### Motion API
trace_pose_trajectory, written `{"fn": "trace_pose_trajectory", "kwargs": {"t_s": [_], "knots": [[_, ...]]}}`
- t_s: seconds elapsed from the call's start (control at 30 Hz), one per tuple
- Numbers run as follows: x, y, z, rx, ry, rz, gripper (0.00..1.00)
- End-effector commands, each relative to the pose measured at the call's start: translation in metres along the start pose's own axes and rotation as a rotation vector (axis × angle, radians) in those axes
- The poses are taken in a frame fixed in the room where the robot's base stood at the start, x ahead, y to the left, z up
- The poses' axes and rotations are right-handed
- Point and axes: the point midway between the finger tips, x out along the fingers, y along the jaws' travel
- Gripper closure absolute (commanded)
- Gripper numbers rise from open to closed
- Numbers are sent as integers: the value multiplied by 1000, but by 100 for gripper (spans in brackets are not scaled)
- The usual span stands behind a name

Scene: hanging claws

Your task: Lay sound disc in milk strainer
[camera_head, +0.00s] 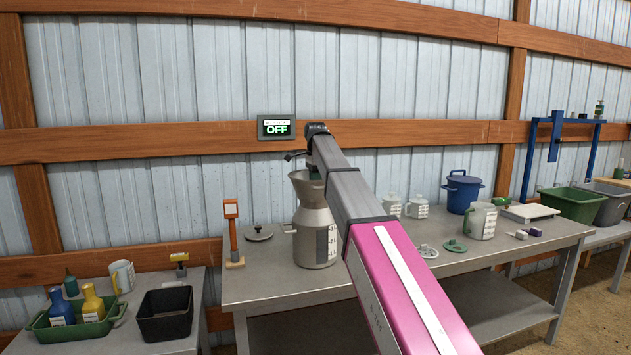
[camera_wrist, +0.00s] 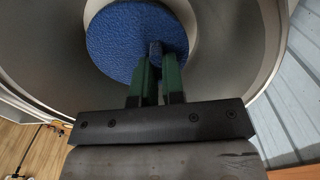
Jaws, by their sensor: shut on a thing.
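The blue round disc (camera_wrist: 125,40) shows in the wrist view, with no tear seen on its visible face. I cannot tell whether the disc touches the bowl's bottom. In the head view, the strainer (camera_head: 306,185) is the flared top on the metal milk can (camera_head: 314,228). There my fingers and the disc are hidden by my arm and the strainer wall.
An orange stand (camera_head: 232,235) and a dark lid (camera_head: 258,233) are left of the can. Grey (camera_head: 427,251) and green (camera_head: 455,246) perforated parts, jugs and a blue pot (camera_head: 462,191) are right. A wall display (camera_head: 276,128) reads OFF.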

Motion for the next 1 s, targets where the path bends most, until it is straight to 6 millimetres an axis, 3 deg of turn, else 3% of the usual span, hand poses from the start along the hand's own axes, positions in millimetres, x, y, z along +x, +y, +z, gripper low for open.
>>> {"fn": "trace_pose_trajectory", "kwargs": {"t_s": [1.0], "knots": [[20,0,0,0,0,0,100]]}}
